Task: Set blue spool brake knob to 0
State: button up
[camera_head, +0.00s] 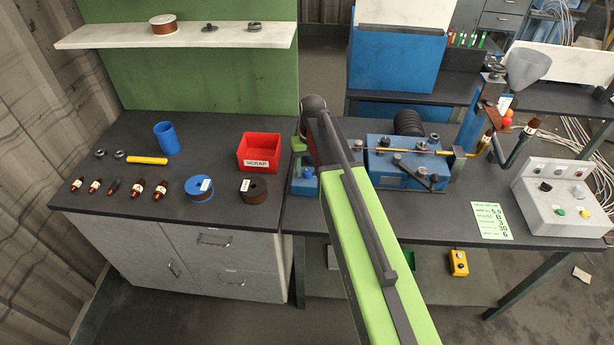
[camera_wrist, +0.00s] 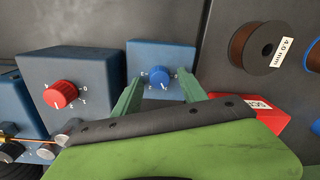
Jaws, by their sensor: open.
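The blue spool brake knob (camera_wrist: 158,78) is on the front of a small blue box (camera_wrist: 168,53) in the wrist view. Pale scale marks surround it, but I cannot read its setting. My gripper (camera_wrist: 161,82) is open, with one green finger on each side of the knob as seen from the wrist. I cannot tell whether the fingers touch it. In the head view the box (camera_head: 303,188) stands on the bench at the left of the machine, below my gripper (camera_head: 299,147), partly behind my arm.
A red knob (camera_wrist: 60,95) on a larger blue box is left of the blue one in the wrist view. The red scrap bin (camera_head: 259,149) is close by on the right in the wrist view. A brown wire spool (camera_head: 254,190) lies near the bin.

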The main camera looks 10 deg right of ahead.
jog(key=shift+r, duration=0.1)
grip_shut()
jog(key=shift+n, duration=0.3)
jog(key=n, duration=0.5)
jog(key=shift+n, duration=0.3)
jog(key=n, duration=0.5)
jog(key=shift+n+g, duration=0.3)
dwell(0.4)
grip_release()
